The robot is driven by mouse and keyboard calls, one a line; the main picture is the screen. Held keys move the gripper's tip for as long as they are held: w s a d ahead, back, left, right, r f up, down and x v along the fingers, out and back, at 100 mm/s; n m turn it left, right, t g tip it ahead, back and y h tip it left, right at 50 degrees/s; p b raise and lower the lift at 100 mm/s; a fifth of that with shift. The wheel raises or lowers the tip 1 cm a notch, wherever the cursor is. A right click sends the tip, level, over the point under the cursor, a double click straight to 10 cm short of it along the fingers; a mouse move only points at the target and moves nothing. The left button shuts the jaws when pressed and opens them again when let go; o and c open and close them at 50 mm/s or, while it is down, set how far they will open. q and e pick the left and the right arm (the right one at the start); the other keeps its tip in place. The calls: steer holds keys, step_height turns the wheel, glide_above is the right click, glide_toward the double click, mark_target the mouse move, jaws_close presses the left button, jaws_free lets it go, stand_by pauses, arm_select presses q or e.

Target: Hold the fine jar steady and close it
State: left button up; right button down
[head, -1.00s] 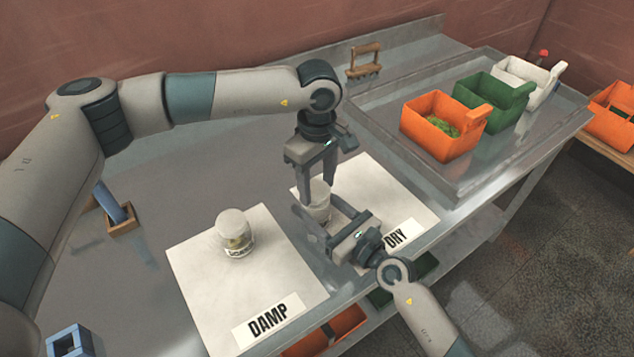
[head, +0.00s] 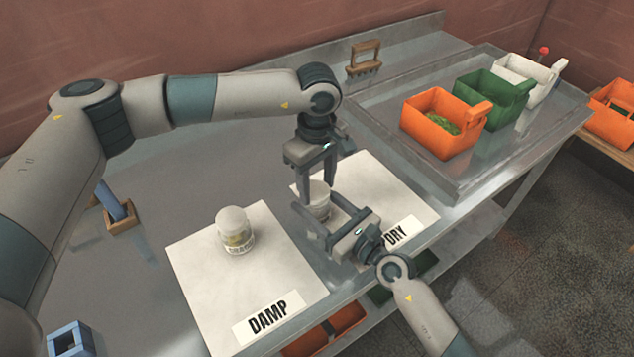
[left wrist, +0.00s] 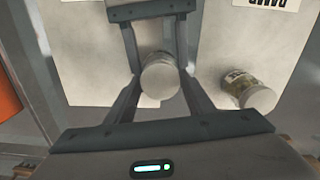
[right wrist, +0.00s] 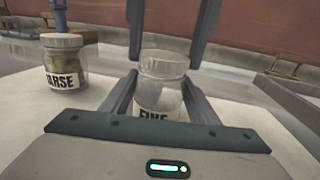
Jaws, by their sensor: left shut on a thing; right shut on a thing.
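The fine jar (head: 318,207) stands upright on the DRY mat (head: 372,180), a small clear jar with a pale lid (left wrist: 160,76). Its label, reading FINE, shows partly in the right wrist view (right wrist: 158,104). My left gripper (head: 317,190) points straight down from above and is shut on the fine jar at its lid. My right gripper (head: 322,215) reaches in low from the front right and is shut on the jar's body. The fingers hide part of the jar in the head view.
A similar lidded jar (head: 236,232), partly filled, stands on the DAMP mat (head: 205,290) to the left. Orange (head: 440,135), green (head: 480,104) and white bins stand on the raised tray at right. A wooden-handled rake tool (head: 364,60) stands behind.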

arm_select(q)
steer(key=m, duration=1)
steer(key=shift+a+m, duration=0.2)
steer(key=shift+m, duration=0.2)
steer(key=m, duration=0.5)
steer(key=shift+a+m, duration=0.1)
steer(key=shift+m, duration=0.3)
steer(key=m, duration=0.5)
steer(key=shift+w+m, duration=0.1)
steer(key=shift+m, duration=0.3)
steer(key=o, duration=1)
